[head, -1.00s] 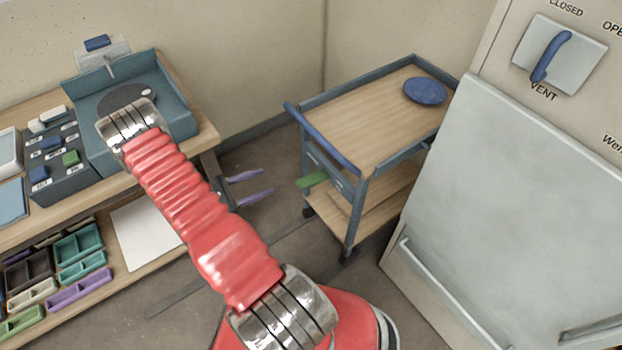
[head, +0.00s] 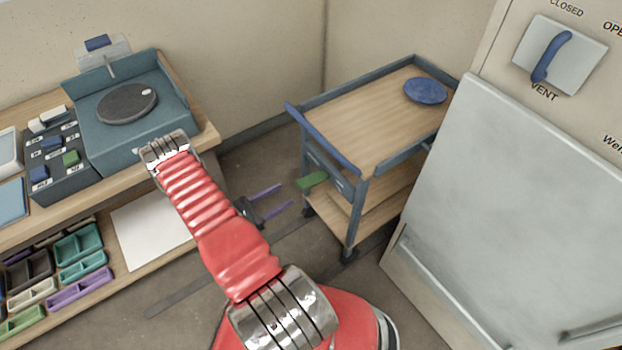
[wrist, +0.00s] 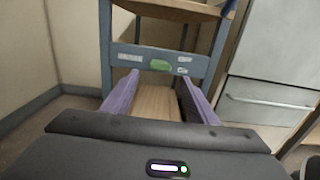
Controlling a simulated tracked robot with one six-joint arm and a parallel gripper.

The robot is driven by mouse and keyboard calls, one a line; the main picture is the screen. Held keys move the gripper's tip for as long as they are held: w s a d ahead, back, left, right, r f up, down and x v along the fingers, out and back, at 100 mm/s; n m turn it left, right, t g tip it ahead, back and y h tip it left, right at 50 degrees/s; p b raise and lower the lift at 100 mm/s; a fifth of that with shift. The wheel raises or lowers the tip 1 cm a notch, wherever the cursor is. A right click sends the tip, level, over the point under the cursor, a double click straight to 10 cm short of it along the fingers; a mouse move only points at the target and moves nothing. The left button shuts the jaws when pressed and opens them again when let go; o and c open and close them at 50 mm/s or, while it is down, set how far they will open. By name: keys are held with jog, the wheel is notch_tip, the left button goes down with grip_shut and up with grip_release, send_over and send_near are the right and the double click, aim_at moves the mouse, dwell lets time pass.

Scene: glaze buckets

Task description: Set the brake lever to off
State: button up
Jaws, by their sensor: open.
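The brake lever is the green handle (head: 312,180) on the near end of the trolley (head: 352,205). In the wrist view the green lever (wrist: 160,66) sits on a blue-grey crossbar between small white labels, too small to read. My gripper (head: 285,199) has two purple fingers, apart and empty. In the head view its fingertips point right, a short way left of the lever and not touching it. In the wrist view the gripper (wrist: 152,88) faces the crossbar, with the lever showing between and just beyond the fingertips.
A blue round disc (head: 425,91) lies on the trolley's wooden top. A blue push handle (head: 322,138) runs along its near edge, above the lever. A large pale cabinet (head: 510,190) stands close on the right. A workbench (head: 205,135) is on the left. Floor between is clear.

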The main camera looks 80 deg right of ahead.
aim_at(313, 178)
jog(key=x, duration=1.3)
jog(key=shift+s+d, duration=0.15)
jog(key=shift+s, duration=0.05)
jog(key=shift+c, duration=0.3)
